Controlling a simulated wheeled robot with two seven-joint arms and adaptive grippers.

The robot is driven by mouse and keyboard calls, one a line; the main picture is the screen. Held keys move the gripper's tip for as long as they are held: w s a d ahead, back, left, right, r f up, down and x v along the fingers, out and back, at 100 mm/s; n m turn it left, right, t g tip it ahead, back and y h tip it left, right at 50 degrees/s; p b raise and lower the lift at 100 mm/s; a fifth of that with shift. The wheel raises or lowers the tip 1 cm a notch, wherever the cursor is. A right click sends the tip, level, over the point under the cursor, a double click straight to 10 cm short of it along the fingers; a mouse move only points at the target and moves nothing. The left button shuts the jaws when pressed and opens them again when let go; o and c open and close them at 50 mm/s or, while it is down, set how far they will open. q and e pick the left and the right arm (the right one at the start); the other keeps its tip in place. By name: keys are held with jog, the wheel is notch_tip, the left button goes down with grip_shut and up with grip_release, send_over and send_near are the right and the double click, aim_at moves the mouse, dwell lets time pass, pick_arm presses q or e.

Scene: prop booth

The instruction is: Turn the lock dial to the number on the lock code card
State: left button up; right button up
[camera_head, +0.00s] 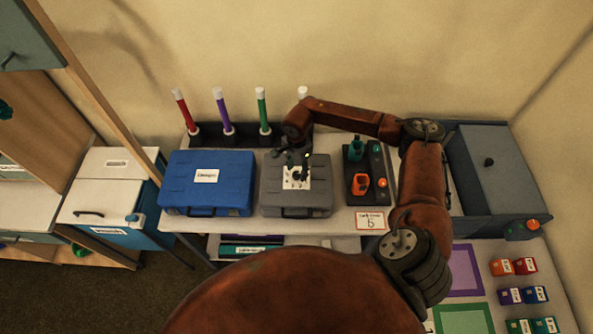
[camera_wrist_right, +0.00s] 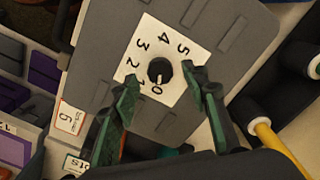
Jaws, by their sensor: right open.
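The lock dial is a black knob (camera_wrist_right: 161,72) on a white number plate (camera_wrist_right: 187,42) fixed to the grey case (camera_head: 296,205). In the right wrist view the numbers 0 to 5 show around the knob. A white pointer mark seems to lie near 0, but I cannot tell for sure. My right gripper (camera_wrist_right: 165,78) is open over the plate, its green fingertips on either side of the knob; contact is not clear. The lock code card (camera_head: 370,220) lies in front of the black tray and seems to read 6. It also shows in the right wrist view (camera_wrist_right: 70,117). My left gripper is not in view.
A blue case (camera_head: 232,185) stands left of the grey case. Coloured tubes (camera_head: 222,110) stand behind. A black tray (camera_head: 357,192) with orange and green parts is on the right. A grey bin (camera_head: 490,160) and several small coloured blocks (camera_head: 525,266) lie further right.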

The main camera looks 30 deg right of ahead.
jog(key=shift+f, duration=0.85)
jog(key=shift+a, duration=0.1)
jog(key=shift+c, duration=0.4)
grip_shut()
